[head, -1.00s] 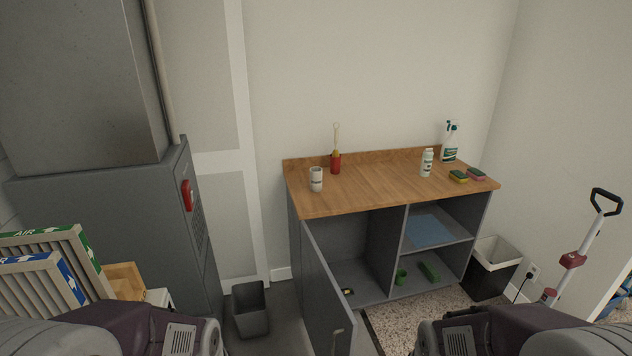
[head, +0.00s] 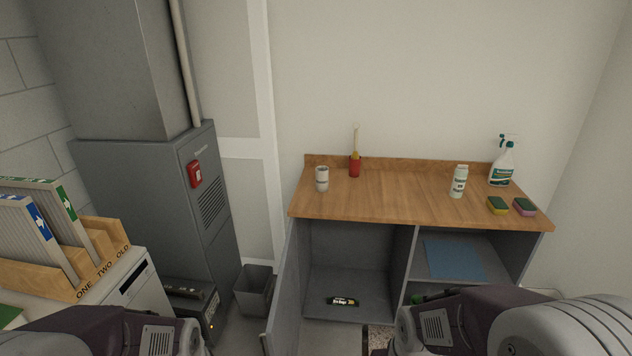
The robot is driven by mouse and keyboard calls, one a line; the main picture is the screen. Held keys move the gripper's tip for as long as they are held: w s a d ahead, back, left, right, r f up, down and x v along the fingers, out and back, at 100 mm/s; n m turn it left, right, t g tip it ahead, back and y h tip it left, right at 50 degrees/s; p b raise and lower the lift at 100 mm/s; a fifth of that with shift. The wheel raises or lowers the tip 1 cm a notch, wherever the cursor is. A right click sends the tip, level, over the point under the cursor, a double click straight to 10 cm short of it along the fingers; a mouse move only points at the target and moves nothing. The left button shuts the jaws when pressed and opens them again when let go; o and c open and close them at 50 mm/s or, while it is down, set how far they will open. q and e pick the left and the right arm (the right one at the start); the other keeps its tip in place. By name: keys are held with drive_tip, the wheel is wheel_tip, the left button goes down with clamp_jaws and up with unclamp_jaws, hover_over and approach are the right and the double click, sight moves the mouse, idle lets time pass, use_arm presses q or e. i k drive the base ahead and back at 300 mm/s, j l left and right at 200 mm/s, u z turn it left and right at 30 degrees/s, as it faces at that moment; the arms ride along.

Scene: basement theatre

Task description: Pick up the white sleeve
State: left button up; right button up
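A small white cylinder (head: 322,179) with a greyish marking stands upright on the left part of the wooden counter (head: 400,200); it may be the white sleeve, but I cannot tell for sure. A white bottle (head: 458,182) stands upright farther right on the counter. Parts of both my arms show along the bottom edge of the head view, well short of the counter. Neither gripper shows.
A red holder with a brush (head: 355,166), a spray bottle (head: 502,163) and two sponges (head: 498,205) are on the counter. The cabinet door (head: 285,290) stands open. A grey bin (head: 254,291) stands left of it. The counter's middle is clear.

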sight(322, 179)
drive_tip(key=i+l+u, duration=0.15)
drive_tip(key=l+u, duration=0.3)
drive_tip(key=l, duration=0.35)
drive_tip(key=l+u, duration=0.45)
drive_tip(key=l, duration=0.4)
drive_tip(key=i+l+u, duration=0.3)
drive_tip(key=l, duration=0.25)
drive_tip(key=i+l+u, duration=0.35)
drive_tip(key=l, duration=0.3)
drive_tip(key=i+l+u, duration=0.15)
drive_tip(key=l, duration=0.2)
drive_tip(key=i+l+u, duration=0.15)
drive_tip(key=l, duration=0.25)
